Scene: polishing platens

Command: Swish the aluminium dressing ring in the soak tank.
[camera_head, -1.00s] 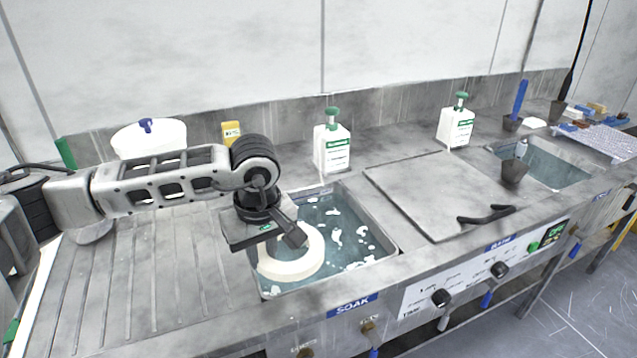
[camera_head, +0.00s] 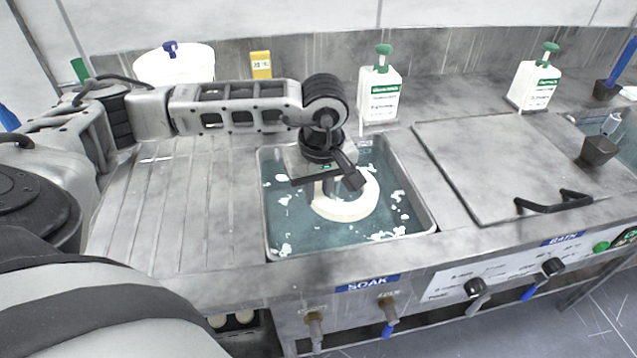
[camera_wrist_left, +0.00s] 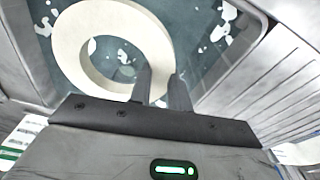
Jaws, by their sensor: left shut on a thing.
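The aluminium dressing ring is a pale cream ring (camera_head: 345,210) at the middle of the soak tank, at the water's surface or just over it; I cannot tell how deep it sits. The soak tank (camera_head: 429,222) is a steel basin of blue-green water with white foam flecks, above the SOAK label. My left gripper (camera_head: 340,185) points down over the tank, shut on the ring's rim. In the left wrist view the ring (camera_wrist_left: 72,40) shows flat, its edge at the two dark fingertips (camera_wrist_left: 160,88). My right gripper is not in view.
A ribbed drainboard (camera_head: 190,205) lies left of the tank. A flat lid with a black handle (camera_head: 553,202) covers the bath to the right. A white bottle with green pump (camera_head: 380,92) and a yellow box (camera_head: 261,66) stand behind. A dark cup (camera_head: 598,150) sits further right.

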